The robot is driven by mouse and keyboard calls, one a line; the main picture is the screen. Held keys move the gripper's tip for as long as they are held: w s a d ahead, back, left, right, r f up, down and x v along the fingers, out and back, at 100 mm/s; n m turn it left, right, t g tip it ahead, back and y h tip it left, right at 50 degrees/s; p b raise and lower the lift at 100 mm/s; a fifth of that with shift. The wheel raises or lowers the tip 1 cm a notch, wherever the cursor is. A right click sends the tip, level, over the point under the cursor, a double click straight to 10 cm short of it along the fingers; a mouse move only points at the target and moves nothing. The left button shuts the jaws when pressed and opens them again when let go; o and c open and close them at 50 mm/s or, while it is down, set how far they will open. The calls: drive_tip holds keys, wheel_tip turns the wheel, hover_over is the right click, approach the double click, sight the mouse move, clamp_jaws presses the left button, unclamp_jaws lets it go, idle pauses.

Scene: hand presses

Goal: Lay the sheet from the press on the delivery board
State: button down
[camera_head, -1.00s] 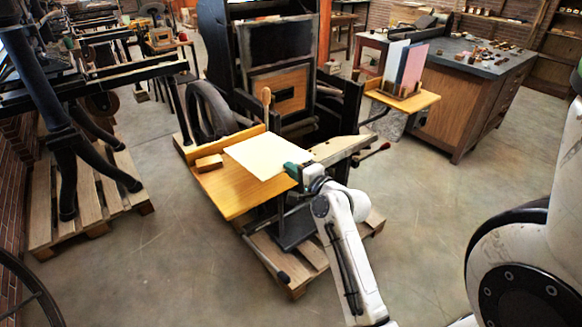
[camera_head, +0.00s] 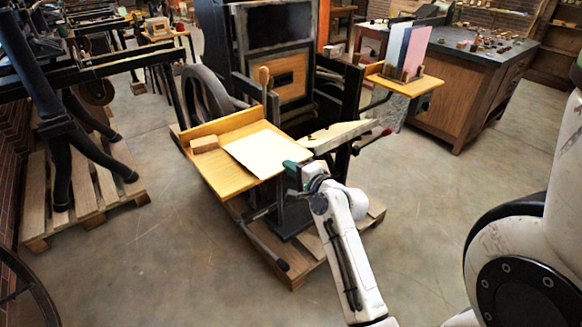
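The cream sheet (camera_head: 266,152) is over the right part of the yellow wooden delivery board (camera_head: 220,176). It looks flat; I cannot tell whether it rests on the board or hovers just above it. My gripper (camera_head: 293,170), with green fingers, is at the sheet's front right edge and appears shut on it. The fingertips are small and partly hidden. The press (camera_head: 276,48), dark with a wooden panel, stands behind the board.
A wooden block (camera_head: 204,143) lies on the board, left of the sheet. A wooden handle (camera_head: 264,82) rises behind. A pale angled plate (camera_head: 337,135) is to the right. A side shelf (camera_head: 420,86) holds upright coloured sheets. Floor in front is clear.

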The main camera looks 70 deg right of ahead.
drive_tip(key=c, duration=1.8)
unclamp_jaws()
drive_tip(key=o, duration=0.5)
drive_tip(key=shift+o, duration=0.7)
drive_tip(key=shift+f, duration=0.25)
drive_tip(key=shift+f+b, duration=1)
drive_tip(key=shift+f, duration=0.35)
drive_tip(key=shift+f+v, duration=0.15)
drive_tip(key=shift+v, duration=0.95)
drive_tip(key=shift+f+v, duration=0.15)
drive_tip(key=shift+v, duration=0.95)
